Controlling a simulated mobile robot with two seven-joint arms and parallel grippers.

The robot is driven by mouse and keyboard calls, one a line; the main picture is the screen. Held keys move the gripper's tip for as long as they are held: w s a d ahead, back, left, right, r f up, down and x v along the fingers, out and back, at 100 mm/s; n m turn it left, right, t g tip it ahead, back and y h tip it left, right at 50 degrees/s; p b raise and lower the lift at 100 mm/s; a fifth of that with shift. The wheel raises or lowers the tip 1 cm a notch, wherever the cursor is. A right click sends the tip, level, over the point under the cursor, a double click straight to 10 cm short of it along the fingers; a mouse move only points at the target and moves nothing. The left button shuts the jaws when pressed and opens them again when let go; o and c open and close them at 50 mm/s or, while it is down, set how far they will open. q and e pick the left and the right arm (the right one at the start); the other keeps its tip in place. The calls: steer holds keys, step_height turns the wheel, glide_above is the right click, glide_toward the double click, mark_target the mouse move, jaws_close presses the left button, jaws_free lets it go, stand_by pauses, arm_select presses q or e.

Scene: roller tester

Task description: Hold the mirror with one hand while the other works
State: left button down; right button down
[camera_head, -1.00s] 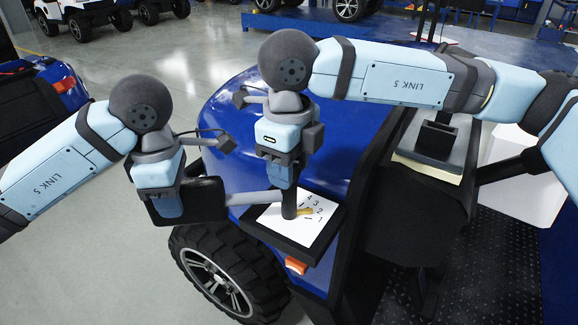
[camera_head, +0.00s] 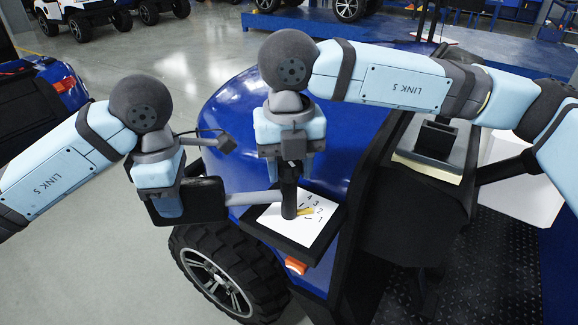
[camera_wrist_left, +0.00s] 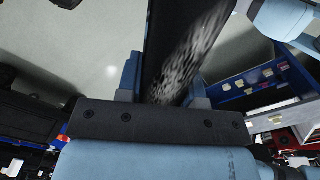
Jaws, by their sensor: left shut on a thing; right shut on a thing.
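The mirror (camera_head: 212,198) has a black housing and hangs out to the left of the blue vehicle. A light grey stalk (camera_head: 252,199) joins it to a black upright post over a white card. My left gripper (camera_head: 170,208) is shut on the mirror; the left wrist view shows the mirror's dark edge and speckled face (camera_wrist_left: 185,60) between the fingers. My right gripper (camera_head: 289,172) points down and is shut on the upper part of the black post (camera_head: 289,203). The card (camera_head: 318,226) bears the numbers 1 to 4, with a yellow pointer (camera_head: 305,211) beside the post.
The card lies on a black plate (camera_head: 283,242) at the blue vehicle's (camera_head: 222,118) front corner, above an orange lamp (camera_head: 296,266) and a wheel (camera_head: 212,280). A black holder (camera_head: 434,138) stands on the right. Open floor lies at lower left.

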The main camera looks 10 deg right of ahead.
steer(key=m, duration=0.3)
steer(key=shift+r, duration=0.1)
steer(key=m, duration=0.2)
steer(key=shift+m, duration=0.4)
steer(key=c, duration=1.1)
jaws_free()
steer(key=shift+m, duration=0.6)
steer(key=o, duration=0.8)
steer(key=shift+r, duration=2.9)
